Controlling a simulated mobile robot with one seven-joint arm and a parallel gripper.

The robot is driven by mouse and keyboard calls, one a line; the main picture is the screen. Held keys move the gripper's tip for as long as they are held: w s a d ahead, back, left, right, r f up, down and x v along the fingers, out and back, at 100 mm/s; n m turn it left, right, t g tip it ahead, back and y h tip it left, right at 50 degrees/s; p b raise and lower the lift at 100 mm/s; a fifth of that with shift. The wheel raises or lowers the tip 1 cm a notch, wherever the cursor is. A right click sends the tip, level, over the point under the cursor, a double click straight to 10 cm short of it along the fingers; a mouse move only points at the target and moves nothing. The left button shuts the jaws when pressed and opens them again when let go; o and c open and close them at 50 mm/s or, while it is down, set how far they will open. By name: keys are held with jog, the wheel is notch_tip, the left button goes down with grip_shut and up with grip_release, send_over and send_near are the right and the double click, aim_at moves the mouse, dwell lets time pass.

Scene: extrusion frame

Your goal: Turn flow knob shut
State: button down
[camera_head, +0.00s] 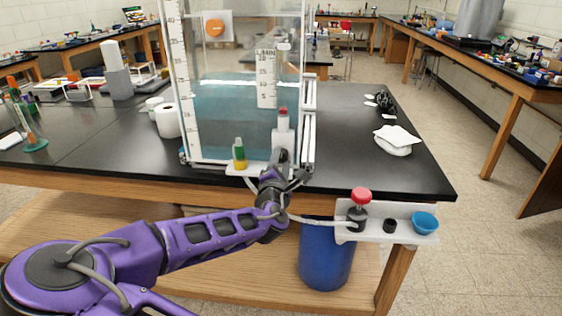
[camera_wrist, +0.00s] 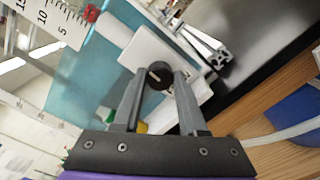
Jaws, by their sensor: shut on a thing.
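The flow knob (camera_wrist: 159,75) is a dark round knob with a light pointer line, on a white block (camera_wrist: 155,50) at the tank's front. My gripper (camera_wrist: 161,80) is shut on the knob, one finger on each side of it. In the head view, my gripper (camera_head: 281,170) reaches the lower right of the clear tank (camera_head: 235,110), and it hides the knob there. The tank holds teal liquid and bears white level scales.
A green and yellow fitting (camera_head: 239,154) sits left of the gripper. A white ledge (camera_head: 405,235) at right carries a red-topped valve (camera_head: 359,207) and a blue cup (camera_head: 425,222). A hose (camera_head: 315,221) runs to it, above a blue barrel (camera_head: 325,258).

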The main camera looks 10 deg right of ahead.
jog(key=m, duration=0.4)
jog(key=shift+m, duration=0.3)
jog(key=m+b, duration=0.1)
jog(key=m, duration=0.3)
jog(key=shift+m, duration=0.3)
jog(key=m+b, duration=0.1)
jog(key=m, duration=0.3)
jog(key=shift+m, duration=0.3)
jog(key=shift+w+m+b, duration=0.1)
jog(key=shift+m+b, duration=0.65)
jog(key=shift+m, duration=0.75)
jog(key=shift+c, duration=2.2)
grip_release()
jog(key=shift+f, duration=0.1)
